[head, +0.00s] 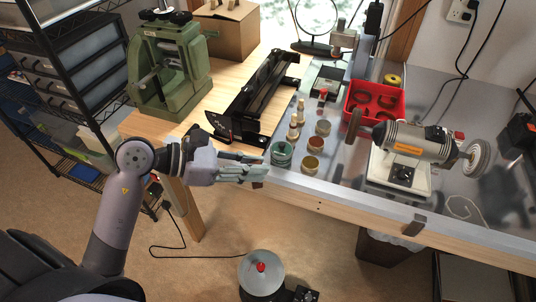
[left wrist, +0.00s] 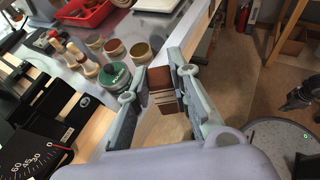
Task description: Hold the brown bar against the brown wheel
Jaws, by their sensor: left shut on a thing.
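My left gripper (head: 250,171) is at the front edge of the metal bench top. It is shut on the brown bar (head: 257,185), whose small end shows just below the fingertips. In the left wrist view the bar (left wrist: 160,78) sits between the two fingers of the left gripper (left wrist: 157,69). The brown wheel (head: 353,127) is on the left end of the grey bench grinder (head: 407,143), well to the right of the gripper. The bar and the wheel are apart. A pale grey wheel (head: 477,157) is on the grinder's right end. My right gripper is not in view.
A green-lidded tin (head: 281,154) stands close beyond the gripper, with other tins (head: 312,164) and several wooden-handled tools (head: 293,133) nearby. A red tray (head: 374,101) lies behind the brown wheel. A black slotted machine (head: 262,93) and green press (head: 168,68) stand left.

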